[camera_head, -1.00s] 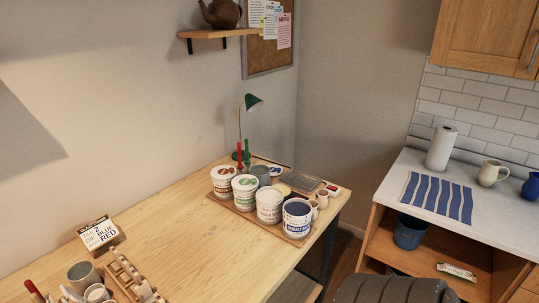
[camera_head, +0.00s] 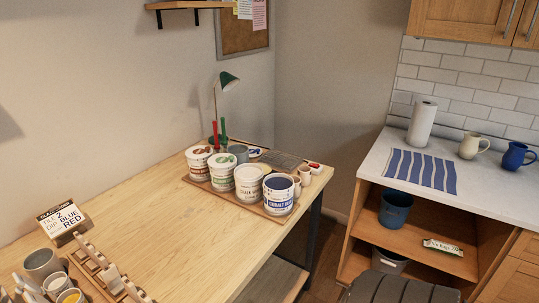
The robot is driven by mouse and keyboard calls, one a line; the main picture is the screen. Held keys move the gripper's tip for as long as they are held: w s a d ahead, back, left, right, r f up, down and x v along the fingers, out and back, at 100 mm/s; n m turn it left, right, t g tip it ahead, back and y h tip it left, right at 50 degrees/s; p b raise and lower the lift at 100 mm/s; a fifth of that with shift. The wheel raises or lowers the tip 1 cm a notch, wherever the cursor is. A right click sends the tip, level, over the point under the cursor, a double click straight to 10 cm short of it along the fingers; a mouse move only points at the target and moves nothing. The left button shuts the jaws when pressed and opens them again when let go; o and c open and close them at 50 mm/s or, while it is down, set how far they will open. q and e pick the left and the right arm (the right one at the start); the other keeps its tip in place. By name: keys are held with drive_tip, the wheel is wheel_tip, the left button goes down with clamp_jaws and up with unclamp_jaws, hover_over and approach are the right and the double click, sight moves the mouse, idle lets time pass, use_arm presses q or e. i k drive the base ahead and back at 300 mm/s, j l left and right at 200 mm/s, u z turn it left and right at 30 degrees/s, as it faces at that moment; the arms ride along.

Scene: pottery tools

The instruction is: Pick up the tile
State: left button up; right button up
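A wooden rack (camera_head: 87,268) stands at the lower left of the wooden table, cut by the bottom edge of the head view. Small pale upright pieces (camera_head: 111,277) stand in it, which may be tiles; I cannot tell them apart clearly. A sign (camera_head: 62,220) behind the rack reads "TILE 2", "DIP", "BLUE" and "RED". Several glaze tubs stand on a board, among them a cobalt blue one (camera_head: 278,195) and a chalk one (camera_head: 249,184). Neither of my grippers is in view.
Cups (camera_head: 41,265) stand left of the rack. A green lamp (camera_head: 228,82) stands at the table's back. The table's middle (camera_head: 180,235) is clear. At right, a counter holds a striped cloth (camera_head: 420,171), paper roll (camera_head: 422,123) and jugs. A dark chair back (camera_head: 400,288) is at the bottom.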

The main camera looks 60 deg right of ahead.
sight(93, 264)
drive_tip(key=l+z, duration=0.2)
drive_tip(key=z, duration=0.25)
drive_tip(key=i+l+z, duration=0.1)
drive_tip(key=z, duration=0.4)
drive_tip(key=i+l+z, duration=0.15)
drive_tip(key=z, duration=0.3)
drive_tip(key=l+u, duration=0.15)
drive_tip(key=u, duration=1.2)
